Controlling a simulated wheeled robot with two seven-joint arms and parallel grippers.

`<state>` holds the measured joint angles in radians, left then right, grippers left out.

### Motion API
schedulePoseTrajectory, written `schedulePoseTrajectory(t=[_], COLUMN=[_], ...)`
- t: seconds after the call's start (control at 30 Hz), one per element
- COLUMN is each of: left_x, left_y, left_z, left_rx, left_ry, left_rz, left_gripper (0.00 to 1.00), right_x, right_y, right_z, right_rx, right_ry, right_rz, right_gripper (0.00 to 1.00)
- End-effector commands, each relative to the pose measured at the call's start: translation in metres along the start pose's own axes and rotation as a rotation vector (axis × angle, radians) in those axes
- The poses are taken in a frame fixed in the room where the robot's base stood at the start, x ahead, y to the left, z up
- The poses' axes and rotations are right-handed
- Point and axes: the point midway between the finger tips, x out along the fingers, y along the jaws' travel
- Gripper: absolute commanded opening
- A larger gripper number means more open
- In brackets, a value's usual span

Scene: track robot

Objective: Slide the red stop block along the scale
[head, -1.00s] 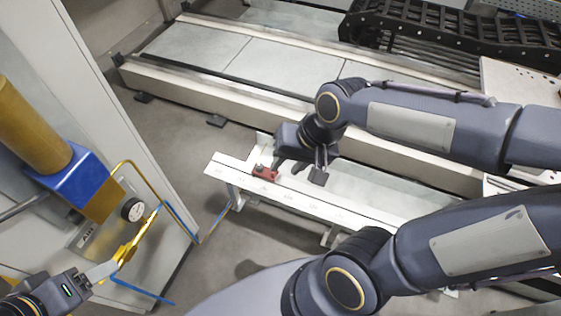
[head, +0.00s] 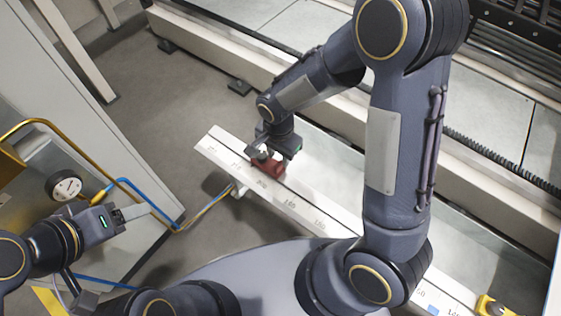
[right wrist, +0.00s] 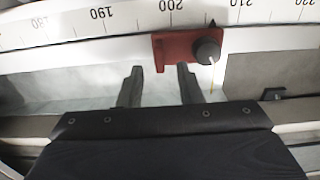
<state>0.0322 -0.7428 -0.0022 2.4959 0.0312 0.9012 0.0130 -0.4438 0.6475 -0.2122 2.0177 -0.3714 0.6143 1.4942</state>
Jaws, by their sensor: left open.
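The red stop block (head: 268,167) sits on the white scale rail (head: 305,209), towards its left end. In the right wrist view the red block (right wrist: 178,50) has a dark round knob (right wrist: 207,50), and its dark pointer stands between the 200 and 210 marks. My right gripper (head: 274,152) is at the block from above. In its wrist view my right gripper (right wrist: 160,68) has its fingers apart with nothing clamped between them; the right fingertip is at the block's lower edge, but contact is unclear. My left gripper (head: 132,212) is open and empty, away from the rail.
A dial gauge (head: 64,185) on a panel and a blue hose (head: 150,200) are close to my left gripper. A long pale track bed (head: 270,75) runs behind the rail. A yellow item (head: 493,306) is at the lower right. Floor is open left of the rail.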

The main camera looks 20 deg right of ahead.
Motion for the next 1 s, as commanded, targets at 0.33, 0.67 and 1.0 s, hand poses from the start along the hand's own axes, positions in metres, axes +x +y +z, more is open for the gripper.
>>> schedulePoseTrajectory(t=[0.33, 0.67, 1.0], left_x=[0.013, 0.012, 0.013], left_y=[-0.006, -0.006, -0.006], left_z=[0.007, 0.006, 0.006], left_rx=[0.0, 0.0, 0.0], left_ry=[-0.001, -0.001, -0.001], left_rz=[0.0, 0.0, 0.0], left_gripper=[0.61, 0.61, 0.61], right_x=[0.036, 0.036, 0.036], right_y=[0.0, 0.001, 0.0], right_z=[0.0, 0.0, 0.0], right_rx=[0.0, 0.0, 0.0], right_ry=[-0.001, -0.001, -0.001], right_rz=[0.0, 0.0, 0.0], right_gripper=[0.33, 0.22, 0.0])
